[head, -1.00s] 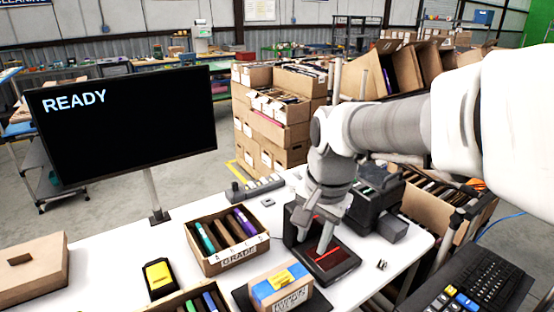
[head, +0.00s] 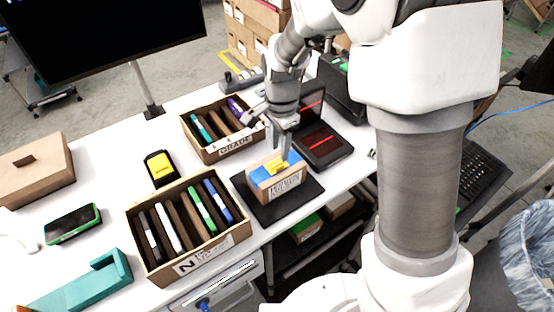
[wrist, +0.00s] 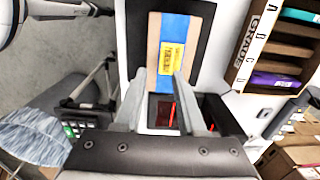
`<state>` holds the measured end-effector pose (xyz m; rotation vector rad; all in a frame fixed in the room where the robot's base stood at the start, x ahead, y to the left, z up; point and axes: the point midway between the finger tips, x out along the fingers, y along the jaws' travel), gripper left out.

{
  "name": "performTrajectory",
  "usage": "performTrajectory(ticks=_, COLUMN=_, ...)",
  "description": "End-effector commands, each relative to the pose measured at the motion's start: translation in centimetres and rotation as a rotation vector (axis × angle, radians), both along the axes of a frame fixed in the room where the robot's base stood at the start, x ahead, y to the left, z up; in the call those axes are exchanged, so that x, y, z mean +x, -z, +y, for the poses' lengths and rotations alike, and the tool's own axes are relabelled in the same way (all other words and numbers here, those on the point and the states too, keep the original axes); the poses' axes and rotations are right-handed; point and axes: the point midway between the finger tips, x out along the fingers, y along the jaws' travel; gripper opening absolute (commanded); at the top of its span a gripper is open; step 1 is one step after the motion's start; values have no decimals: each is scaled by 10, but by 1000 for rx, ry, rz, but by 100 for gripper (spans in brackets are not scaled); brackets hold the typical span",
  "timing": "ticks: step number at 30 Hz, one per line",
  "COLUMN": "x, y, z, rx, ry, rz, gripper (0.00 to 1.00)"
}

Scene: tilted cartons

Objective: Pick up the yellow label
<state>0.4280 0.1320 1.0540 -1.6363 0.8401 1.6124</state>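The yellow label (head: 277,167) lies on the blue-topped small carton (head: 287,185), which stands on a black pad (head: 250,202). In the wrist view the label (wrist: 171,58) shows dark print on the carton's blue strip (wrist: 172,28). My gripper (head: 279,148) hangs just above the carton, fingers pointing down. In the wrist view my gripper (wrist: 160,76) has its two fingers apart, with the label beyond and between their tips. The right finger overlaps the label's lower edge in that view; I cannot tell whether it touches. Nothing is held.
An open carton marked GRADE (head: 211,152) stands behind the small carton, and another carton of upright items (head: 205,249) stands to its left. A black-and-yellow object (head: 160,167) sits left.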

Motion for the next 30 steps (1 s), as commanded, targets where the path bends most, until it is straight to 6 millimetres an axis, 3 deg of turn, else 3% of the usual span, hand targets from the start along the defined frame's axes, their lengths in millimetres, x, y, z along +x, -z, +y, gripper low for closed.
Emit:
performTrajectory(ticks=3, x=1, y=16, z=0, rx=-1, ry=1, rz=1, gripper=39)
performTrajectory(ticks=10, x=0, y=30, z=1, rx=-1, ry=0, rz=2, gripper=39)
performTrajectory(ticks=18, x=1, y=67, z=5, rx=-1, ry=0, rz=2, gripper=39)
performTrajectory(ticks=28, x=1, y=73, z=5, rx=1, ry=0, rz=-2, gripper=39)
performTrajectory(ticks=30, x=1, y=73, z=5, rx=1, ry=0, rz=-2, gripper=27)
